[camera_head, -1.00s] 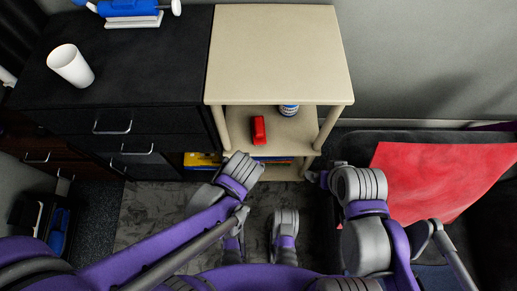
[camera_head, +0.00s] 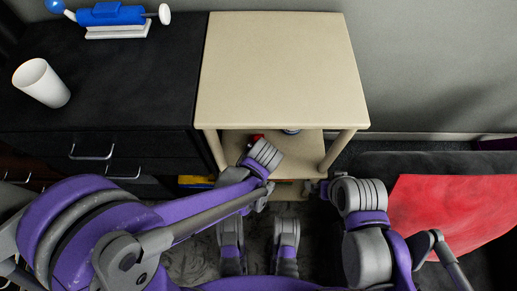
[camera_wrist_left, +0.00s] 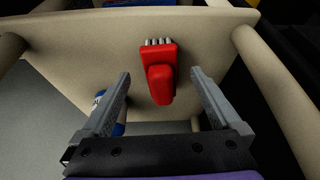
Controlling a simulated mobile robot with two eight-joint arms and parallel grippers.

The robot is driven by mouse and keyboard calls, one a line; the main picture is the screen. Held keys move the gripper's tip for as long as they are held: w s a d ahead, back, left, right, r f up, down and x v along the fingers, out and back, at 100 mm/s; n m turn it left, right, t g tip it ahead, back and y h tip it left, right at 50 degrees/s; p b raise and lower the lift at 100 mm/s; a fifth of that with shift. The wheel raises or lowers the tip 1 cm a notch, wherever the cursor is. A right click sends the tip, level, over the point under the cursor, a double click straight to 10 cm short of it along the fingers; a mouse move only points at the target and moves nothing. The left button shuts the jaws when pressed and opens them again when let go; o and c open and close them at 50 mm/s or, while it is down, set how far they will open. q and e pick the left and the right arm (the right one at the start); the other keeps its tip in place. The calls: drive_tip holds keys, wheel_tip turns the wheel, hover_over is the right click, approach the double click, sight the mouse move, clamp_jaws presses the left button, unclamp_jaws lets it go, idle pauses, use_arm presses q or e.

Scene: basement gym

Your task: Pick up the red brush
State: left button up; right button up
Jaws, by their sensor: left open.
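The red brush (camera_wrist_left: 160,75) lies on the lower shelf of the beige side table, its pale bristles toward the top of the left wrist view. In the head view only a small red part (camera_head: 257,137) shows behind my left wrist. My left gripper (camera_wrist_left: 160,73) is open and empty, one finger on each side of the brush in the picture, with gaps between; I cannot tell how far above it. In the head view the left fingers are hidden under the wrist. My right gripper (camera_head: 315,187) is low at the right, its jaws unclear.
The beige table's top (camera_head: 278,70) is bare and overhangs the shelf (camera_head: 300,150); its legs flank the opening. A bottle with a blue label (camera_wrist_left: 118,128) stands close by on the shelf. A black cabinet with a white cup (camera_head: 41,83) is left, a red cloth (camera_head: 450,215) right.

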use_arm(q)
drive_tip(key=w, duration=0.3)
drive_tip(key=shift+a, duration=0.2)
drive_tip(key=b+x, duration=0.2)
drive_tip(key=x, duration=0.1)
drive_tip(key=shift+w, duration=0.4)
drive_tip(key=c, duration=1.5)
